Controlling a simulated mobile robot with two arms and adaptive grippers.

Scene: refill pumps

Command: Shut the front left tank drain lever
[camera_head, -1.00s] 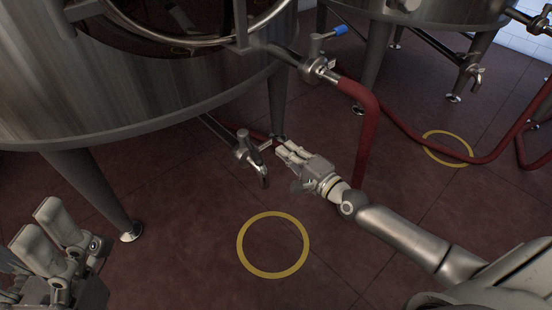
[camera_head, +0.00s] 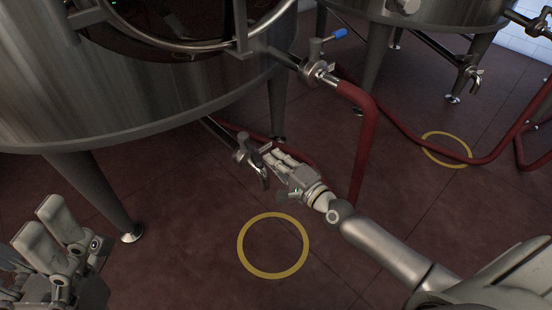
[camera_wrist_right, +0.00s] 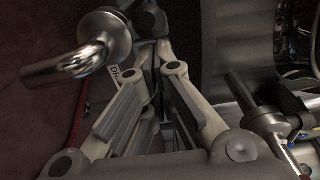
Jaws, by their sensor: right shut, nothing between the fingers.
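The front left tank (camera_head: 150,95) is a steel vessel. Its drain valve (camera_head: 243,154) sits low on a pipe under the tank, with a down-turned spout (camera_head: 262,178). A small lever (camera_head: 266,147) projects from the valve, partly hidden by the fingers. My right gripper (camera_head: 271,155) is shut and empty, its fingertips close beside the valve and lever; I cannot tell whether they touch. In the right wrist view, a curved metal spout (camera_wrist_right: 85,60) is at left, near my fingertips (camera_wrist_right: 150,22). My left gripper (camera_head: 50,228) is open and empty at lower left.
A higher valve with a blue-tipped handle (camera_head: 339,33) feeds a red hose (camera_head: 365,130) that hangs behind my right arm. Tank legs (camera_head: 95,190) stand on the red floor. A second tank (camera_head: 430,10) is at upper right. Floor around the yellow ring (camera_head: 242,246) is clear.

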